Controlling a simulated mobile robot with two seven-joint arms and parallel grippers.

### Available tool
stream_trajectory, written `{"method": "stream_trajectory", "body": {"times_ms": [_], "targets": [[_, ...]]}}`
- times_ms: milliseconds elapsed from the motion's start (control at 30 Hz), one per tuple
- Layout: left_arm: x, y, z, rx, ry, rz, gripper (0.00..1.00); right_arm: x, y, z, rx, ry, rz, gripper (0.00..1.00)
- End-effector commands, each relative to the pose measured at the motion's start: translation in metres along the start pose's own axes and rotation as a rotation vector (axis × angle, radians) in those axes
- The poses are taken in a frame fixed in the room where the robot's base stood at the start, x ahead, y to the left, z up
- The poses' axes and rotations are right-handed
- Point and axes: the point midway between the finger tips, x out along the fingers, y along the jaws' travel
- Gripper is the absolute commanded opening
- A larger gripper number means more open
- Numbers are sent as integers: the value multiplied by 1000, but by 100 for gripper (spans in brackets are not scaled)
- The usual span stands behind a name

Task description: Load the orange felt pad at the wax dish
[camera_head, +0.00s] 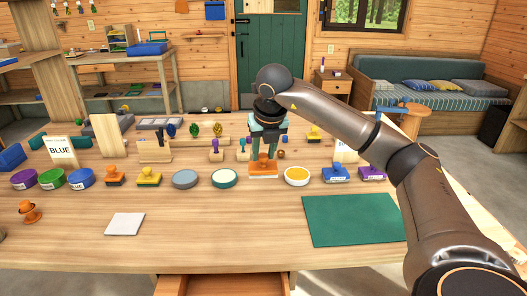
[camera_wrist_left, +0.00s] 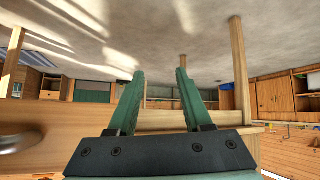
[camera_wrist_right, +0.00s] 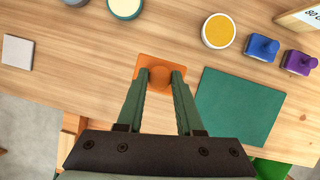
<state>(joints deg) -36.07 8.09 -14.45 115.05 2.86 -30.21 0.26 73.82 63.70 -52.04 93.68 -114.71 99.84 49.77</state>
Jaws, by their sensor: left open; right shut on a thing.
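The orange felt pad (camera_head: 263,172) is a flat orange block with a round knob on top. My right gripper (camera_head: 264,150) is shut on its knob; the pad also shows between the fingers in the right wrist view (camera_wrist_right: 160,60). I cannot tell whether the pad touches the table. A round white dish with yellow-orange filling (camera_head: 296,176), which looks like the wax dish, stands just right of the pad, apart from it. It also shows in the right wrist view (camera_wrist_right: 218,31). My left gripper (camera_wrist_left: 160,75) is open and empty, away from the table in the head view.
A green mat (camera_head: 352,220) lies front right and a pale square (camera_head: 125,224) front left. A grey dish (camera_head: 185,179) and a cream-filled green dish (camera_head: 224,178) stand left of the pad. Blue (camera_head: 336,174) and purple (camera_head: 372,174) pads stand right. The front middle is clear.

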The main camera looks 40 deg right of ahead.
Motion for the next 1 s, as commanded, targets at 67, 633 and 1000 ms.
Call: {"method": "stream_trajectory", "body": {"times_ms": [67, 633, 1000], "targets": [[0, 0, 1, 0, -1, 0, 50, 0, 0, 0, 0, -1, 0, 34], [1, 0, 2, 0, -3, 1, 50, 3, 5, -4, -68, 0, 28, 0], [1, 0, 2, 0, -2, 0, 50, 19, 59, -51, -805, 2, 338, 0]]}}
